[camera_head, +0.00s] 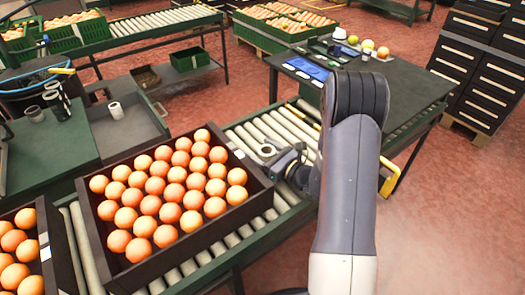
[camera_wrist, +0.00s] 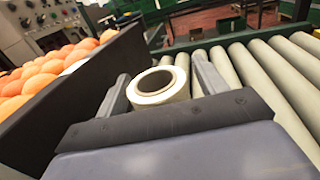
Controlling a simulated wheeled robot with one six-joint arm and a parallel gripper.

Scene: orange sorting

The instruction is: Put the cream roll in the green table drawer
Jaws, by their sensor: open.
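The cream roll (camera_wrist: 152,97) stands between the two fingers of my gripper (camera_wrist: 162,86) in the wrist view, its dark hole facing up. The fingers are open, one on each side of it. In the head view the roll (camera_head: 266,151) is small and partly hidden at my gripper (camera_head: 280,160), over the roller conveyor just right of the orange crate. The green table (camera_head: 60,150) stands at the left. A grey open drawer (camera_head: 150,128) sticks out at its right side, with a small white cylinder (camera_head: 115,110) at its left part.
A dark crate of oranges (camera_head: 262,190) lies on the conveyor (camera_head: 290,125) close to my gripper, its wall (camera_wrist: 85,90) at the left in the wrist view. A dark table (camera_head: 400,85) with fruit stands behind my arm. Reddish floor is clear at right.

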